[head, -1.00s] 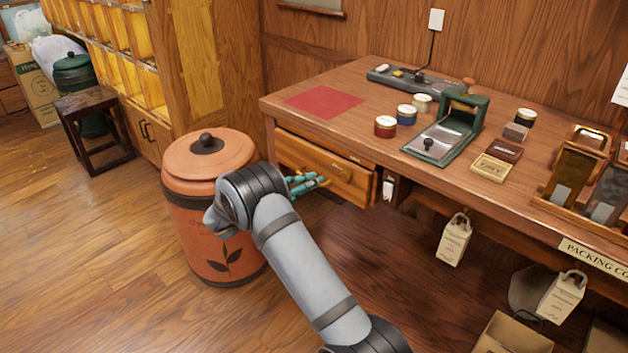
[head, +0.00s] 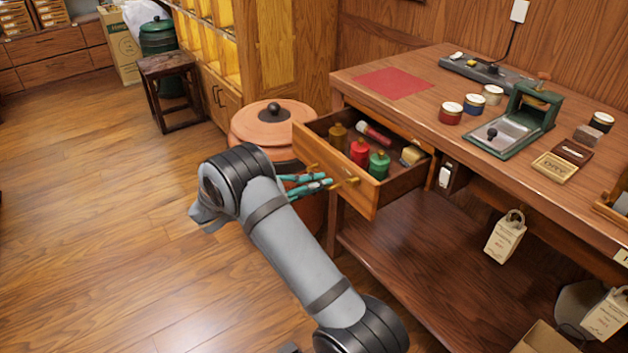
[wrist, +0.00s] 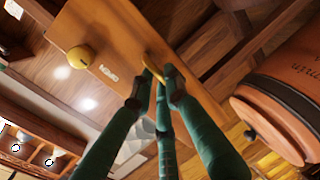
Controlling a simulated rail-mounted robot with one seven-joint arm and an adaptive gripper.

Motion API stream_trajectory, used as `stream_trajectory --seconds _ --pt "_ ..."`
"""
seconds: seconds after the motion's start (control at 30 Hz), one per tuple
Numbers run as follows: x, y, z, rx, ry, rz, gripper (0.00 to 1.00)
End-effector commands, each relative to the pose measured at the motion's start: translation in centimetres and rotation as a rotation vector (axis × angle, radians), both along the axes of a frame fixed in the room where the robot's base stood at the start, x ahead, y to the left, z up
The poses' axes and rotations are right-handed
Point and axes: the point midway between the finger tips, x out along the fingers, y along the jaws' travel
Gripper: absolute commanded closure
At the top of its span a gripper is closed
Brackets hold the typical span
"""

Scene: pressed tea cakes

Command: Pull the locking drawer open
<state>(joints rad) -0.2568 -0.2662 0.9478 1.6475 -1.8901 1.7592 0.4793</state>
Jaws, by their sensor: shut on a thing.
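The wooden drawer (head: 333,167) under the worktop stands pulled out, its front well clear of the table. Inside lie a brown bottle (head: 338,137), a red one (head: 359,152), a green one (head: 379,165), a pink tube (head: 374,134) and a tan item (head: 411,155). My gripper (head: 328,183) is at the drawer front. In the wrist view its green fingers are closed on a brass handle (wrist: 151,66). Beside it on the front are a round brass knob (wrist: 82,57) and a small label (wrist: 108,73). The fingertips partly hide the handle.
A terracotta canister (head: 262,122) stands close behind the drawer's left side; it also shows in the wrist view (wrist: 285,110). The worktop (head: 425,95) holds a red mat (head: 393,82), tins and a green press (head: 527,120). Floor on the left is free.

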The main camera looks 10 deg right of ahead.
Motion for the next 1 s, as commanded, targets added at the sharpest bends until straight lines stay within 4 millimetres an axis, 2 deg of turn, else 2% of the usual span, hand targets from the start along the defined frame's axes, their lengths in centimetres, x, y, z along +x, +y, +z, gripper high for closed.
stream_trajectory --seconds 0.37,0.4,0.7,1.0 --pt "-0.04 0.00 0.01 0.000 -0.001 -0.002 1.00" --pt "-0.04 0.00 0.01 0.000 -0.001 -0.002 0.85" --pt "-0.03 -0.03 0.02 0.000 0.000 -0.003 0.67" --pt "-0.07 0.08 0.04 0.000 -0.001 -0.002 0.67"
